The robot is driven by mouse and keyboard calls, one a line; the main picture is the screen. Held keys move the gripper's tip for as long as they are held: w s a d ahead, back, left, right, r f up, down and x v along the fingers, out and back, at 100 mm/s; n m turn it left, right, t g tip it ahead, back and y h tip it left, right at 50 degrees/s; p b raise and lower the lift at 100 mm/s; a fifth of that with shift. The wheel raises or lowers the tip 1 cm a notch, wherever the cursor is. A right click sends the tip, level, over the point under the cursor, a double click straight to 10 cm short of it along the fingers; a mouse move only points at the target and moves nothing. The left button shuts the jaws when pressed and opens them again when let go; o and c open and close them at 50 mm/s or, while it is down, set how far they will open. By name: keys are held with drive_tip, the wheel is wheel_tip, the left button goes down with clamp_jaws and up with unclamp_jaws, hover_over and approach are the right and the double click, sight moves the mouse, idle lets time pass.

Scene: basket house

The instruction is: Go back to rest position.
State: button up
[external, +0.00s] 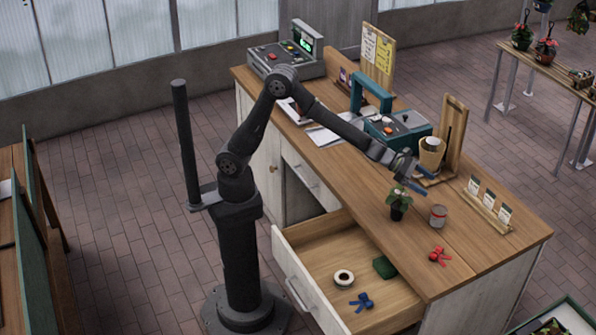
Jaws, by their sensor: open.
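My gripper (421,185) is open, with nothing seen between its fingers. It hangs above the right part of the wooden counter (340,165). My arm reaches out to the right from its column, bent at the elbow. A small potted plant (399,203) stands on the counter just below and left of my gripper. A grey can with a red band (438,216) stands to the right of the plant. I cannot tell how far above the counter the fingertips are.
A drawer (292,275) is pulled open, holding a white roll (343,278), a blue bow (361,302) and a green item (384,267). A red bow (439,256) lies on the counter. A cash register (287,57), teal-handled machine (372,91), wooden stand (453,135) and card rack (488,208) stand there too.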

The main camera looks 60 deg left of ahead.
drive_tip(key=w+a+r+n+t+y, duration=0.1)
drive_tip(key=w+a+r, duration=0.1)
drive_tip(key=a, duration=0.8)
drive_tip(key=w+a+r+n+t+y, duration=0.1)
drive_tip(key=w+a, duration=0.4)
drive_tip(key=a, duration=0.5)
drive_tip(key=w+a+r+n+t+y, duration=0.2)
drive_tip(key=w+a+r+n, duration=0.1)
drive_tip(key=a, duration=0.7)
drive_tip(key=shift+w+a+r, duration=0.25)
drive_tip(key=shift+w+r, duration=0.3)
drive_tip(key=shift+w, duration=0.1)
drive_tip(key=shift+o, duration=0.4)
